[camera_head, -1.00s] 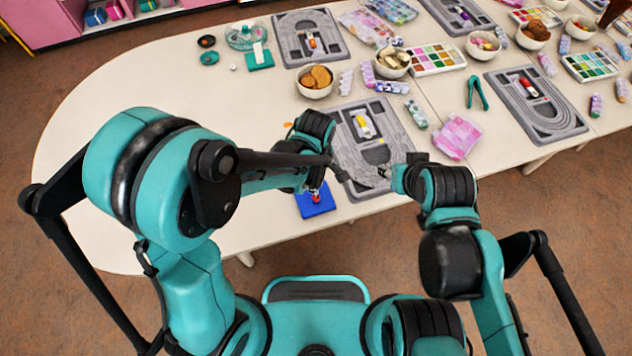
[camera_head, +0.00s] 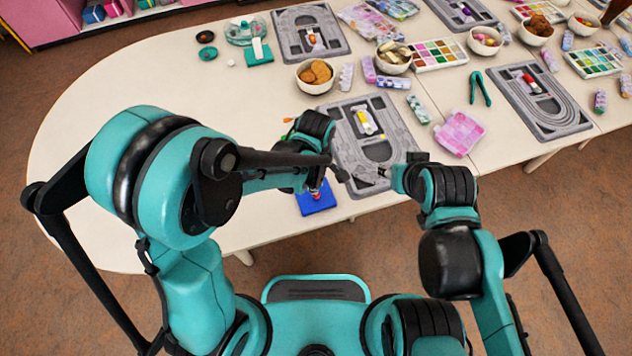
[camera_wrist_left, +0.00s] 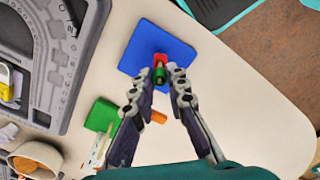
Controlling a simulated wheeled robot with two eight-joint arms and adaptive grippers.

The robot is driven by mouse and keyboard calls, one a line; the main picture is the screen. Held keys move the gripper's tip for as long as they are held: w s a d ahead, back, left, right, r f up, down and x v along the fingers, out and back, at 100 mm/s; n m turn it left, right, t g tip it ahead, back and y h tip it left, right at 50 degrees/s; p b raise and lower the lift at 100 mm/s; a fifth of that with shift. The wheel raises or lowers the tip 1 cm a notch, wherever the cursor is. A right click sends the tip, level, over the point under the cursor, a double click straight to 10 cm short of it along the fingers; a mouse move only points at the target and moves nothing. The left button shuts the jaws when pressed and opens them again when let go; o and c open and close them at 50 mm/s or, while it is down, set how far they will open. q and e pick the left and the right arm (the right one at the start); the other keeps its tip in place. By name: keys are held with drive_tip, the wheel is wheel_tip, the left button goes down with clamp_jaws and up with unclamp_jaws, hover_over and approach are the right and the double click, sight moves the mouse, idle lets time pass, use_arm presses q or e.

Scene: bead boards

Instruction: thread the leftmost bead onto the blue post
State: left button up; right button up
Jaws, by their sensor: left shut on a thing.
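A flat blue base (camera_head: 318,203) lies near the table's front edge; it also shows in the left wrist view (camera_wrist_left: 142,45). My left gripper (camera_wrist_left: 168,76) is over this base, its fingertips closed on a small red bead (camera_wrist_left: 160,60). A dark green part shows between the fingertips, too small to make out.
The grey bead board (camera_head: 400,135) lies just beyond my grippers, with a yellow and white piece on it. An orange piece (camera_wrist_left: 158,117) and a green base (camera_wrist_left: 101,114) lie beside my left fingers. A bowl of biscuits (camera_head: 316,78) stands farther back. The table's left part is clear.

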use_arm(q)
drive_tip(key=o, duration=0.7)
drive_tip(key=shift+r, duration=0.1)
wheel_tip(320, 180, up, 12)
drive_tip(key=shift+f, duration=0.1)
drive_tip(key=shift+a, duration=0.1)
idle(0.5)
drive_tip(key=s+a+r+m+t, duration=0.1)
drive_tip(key=a+m+t, duration=0.1)
drive_tip(key=a+m, duration=0.2)
drive_tip(key=s+a+r+m+t, duration=0.2)
drive_tip(key=a+m, duration=0.2)
drive_tip(key=a, duration=0.3)
drive_tip(key=s+a+r+m+t, duration=0.1)
drive_tip(key=s+a+m+t, duration=0.1)
drive_tip(key=a, duration=0.4)
drive_tip(key=shift+s+a+r+m+t, duration=0.15)
drive_tip(key=shift+m+t, duration=0.15)
drive_tip(key=shift+m, duration=0.35)
drive_tip(key=shift+w+a+r+m+t, duration=0.15)
drive_tip(key=shift+m+t, duration=0.15)
drive_tip(key=shift+m, duration=0.35)
